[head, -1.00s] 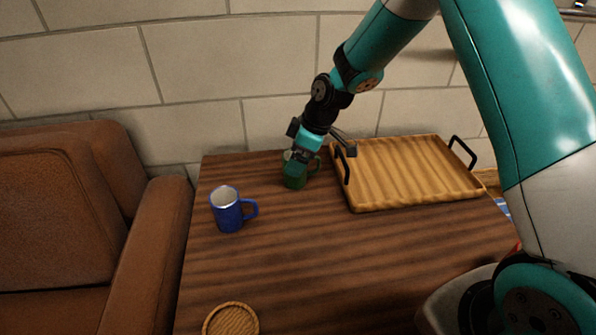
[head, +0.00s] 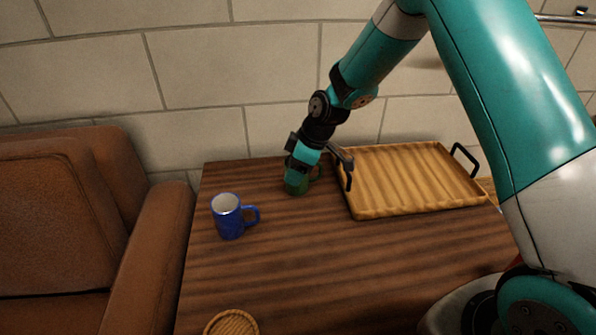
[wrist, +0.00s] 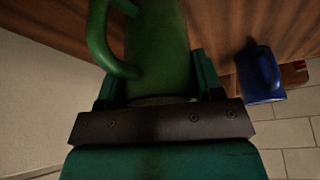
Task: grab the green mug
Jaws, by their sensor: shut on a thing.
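The green mug (head: 297,187) stands on the wooden table near its back edge, left of the tray. My gripper (head: 296,172) is at the mug from above and hides much of it. In the wrist view the green mug (wrist: 158,50) fills the space between the jaws, with its handle on the left. My gripper (wrist: 155,85) is shut on the mug there. I cannot tell whether the mug's base is touching the table.
A blue mug (head: 229,218) stands front-left of the green mug. A wooden tray (head: 410,180) with black handles lies to the right. A round wooden coaster (head: 231,325) is at the front edge. A brown sofa (head: 65,220) is on the left. The table middle is clear.

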